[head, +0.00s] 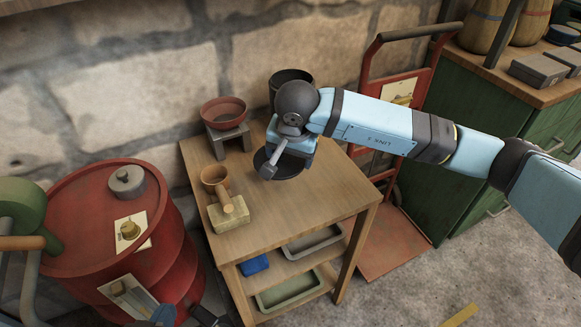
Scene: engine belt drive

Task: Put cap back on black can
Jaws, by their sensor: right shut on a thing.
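The black can (290,76) stands at the back of the wooden table, partly hidden behind my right wrist. My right gripper (270,168) comes in from the right and points down over the middle of the table. It is shut on a dark round piece that looks like the cap (264,158), in front of the can and apart from it. Whether the cap touches the table I cannot tell. Only a small part of what looks like my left gripper (205,316) shows at the bottom edge; its fingers are not clear.
A reddish bowl on a grey stand (229,137) is left of the can. A red drum (90,215) stands left; the table's front right is clear.

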